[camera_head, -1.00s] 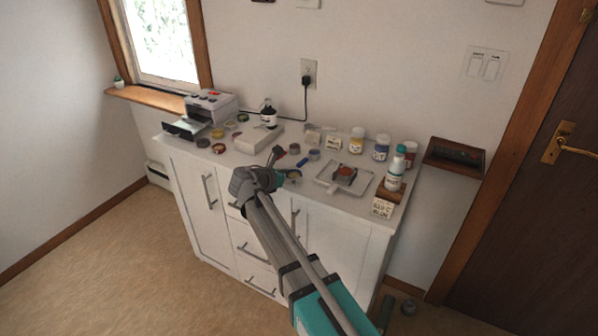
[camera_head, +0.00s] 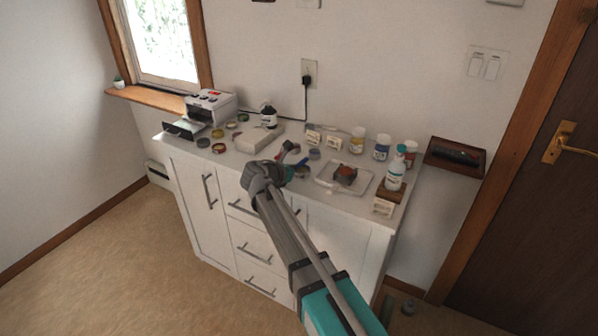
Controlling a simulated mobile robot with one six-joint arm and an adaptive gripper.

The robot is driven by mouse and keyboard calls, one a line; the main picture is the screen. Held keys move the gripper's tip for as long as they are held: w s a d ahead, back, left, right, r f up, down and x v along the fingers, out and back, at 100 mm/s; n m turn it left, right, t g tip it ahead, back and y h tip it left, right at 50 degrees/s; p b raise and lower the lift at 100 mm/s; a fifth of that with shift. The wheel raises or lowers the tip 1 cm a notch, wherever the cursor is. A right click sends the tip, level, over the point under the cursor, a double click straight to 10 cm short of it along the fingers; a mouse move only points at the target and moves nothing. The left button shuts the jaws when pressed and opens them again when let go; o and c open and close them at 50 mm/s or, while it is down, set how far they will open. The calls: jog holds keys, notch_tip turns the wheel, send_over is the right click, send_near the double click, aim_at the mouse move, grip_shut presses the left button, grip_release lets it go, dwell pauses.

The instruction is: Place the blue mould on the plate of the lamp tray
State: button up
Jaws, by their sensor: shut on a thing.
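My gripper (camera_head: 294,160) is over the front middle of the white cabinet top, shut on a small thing. A bit of blue (camera_head: 302,170) shows at its fingertips and looks like the blue mould. The fingers and wrist hide most of it, and I cannot tell whether it touches the cabinet top. The lamp (camera_head: 211,105) is a white box with red on top at the left rear. Its tray (camera_head: 184,129) is pulled out at the front left. The tray is apart from my gripper, and the plate in it is hard to make out.
A pale block (camera_head: 258,139) and several small round tins lie between my gripper and the lamp. A white tray (camera_head: 330,180) with a reddish-brown piece, jars and a white bottle (camera_head: 395,170) stand to the right.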

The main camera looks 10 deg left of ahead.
jog(key=shift+f, duration=0.2)
jog(key=o, duration=0.8)
jog(key=shift+o, duration=0.2)
jog(key=shift+r, duration=0.25)
jog(key=shift+s+a+r, duration=0.1)
jog(key=shift+s+a, duration=0.05)
jog(key=shift+s, duration=0.05)
jog(key=p+v, duration=0.4)
jog(key=v, duration=0.7)
jog(key=shift+s+p, duration=0.15)
jog(key=shift+p, duration=0.15)
jog(key=shift+a+r, duration=0.1)
jog(key=shift+a, duration=0.05)
